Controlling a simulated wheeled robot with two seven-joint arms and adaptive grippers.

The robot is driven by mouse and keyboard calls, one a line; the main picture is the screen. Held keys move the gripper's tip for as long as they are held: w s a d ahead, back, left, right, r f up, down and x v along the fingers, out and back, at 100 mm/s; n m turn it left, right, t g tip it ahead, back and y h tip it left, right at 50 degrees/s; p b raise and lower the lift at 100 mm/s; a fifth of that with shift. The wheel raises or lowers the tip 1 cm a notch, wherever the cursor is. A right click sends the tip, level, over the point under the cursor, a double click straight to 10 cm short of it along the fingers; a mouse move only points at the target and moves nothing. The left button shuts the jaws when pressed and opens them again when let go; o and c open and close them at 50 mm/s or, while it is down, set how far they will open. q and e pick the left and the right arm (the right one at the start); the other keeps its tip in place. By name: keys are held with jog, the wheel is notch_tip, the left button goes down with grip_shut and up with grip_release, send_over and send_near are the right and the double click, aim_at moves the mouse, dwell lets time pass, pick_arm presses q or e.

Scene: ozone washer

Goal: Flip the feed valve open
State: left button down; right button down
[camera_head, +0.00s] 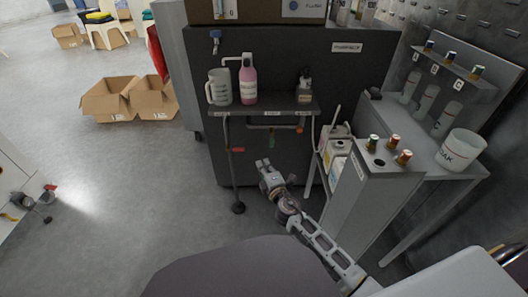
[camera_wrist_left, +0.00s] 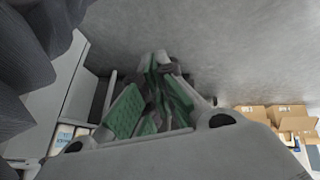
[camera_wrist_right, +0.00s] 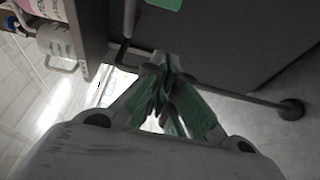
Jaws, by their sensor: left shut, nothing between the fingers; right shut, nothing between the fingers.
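Several valve-like parts show in the head view; I cannot tell which is the feed valve. A red-orange lever (camera_head: 237,150) and an orange handle (camera_head: 300,129) hang on pipework under the small shelf, with a green piece (camera_head: 271,139) between them. A blue tap (camera_head: 215,38) is on the dark cabinet above. My right gripper (camera_head: 263,165) is shut and empty, below the shelf and apart from these parts. Its fingers show in the right wrist view (camera_wrist_right: 160,65), near the shelf's underside. My left gripper (camera_wrist_left: 162,65) is shut and empty in the left wrist view.
A grey side table (camera_head: 345,215) stands right of my right arm. Cardboard boxes (camera_head: 110,100) lie left; the floor between is clear.

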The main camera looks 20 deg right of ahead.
pick_arm(q)
jog(key=shift+d+r, duration=0.1)
jog(key=shift+r, duration=0.2)
pick_arm(e)
jog(key=shift+w+a+r, duration=0.1)
jog(key=shift+a+r, duration=0.05)
jog(key=shift+r, duration=0.35)
jog(key=shift+w, duration=0.15)
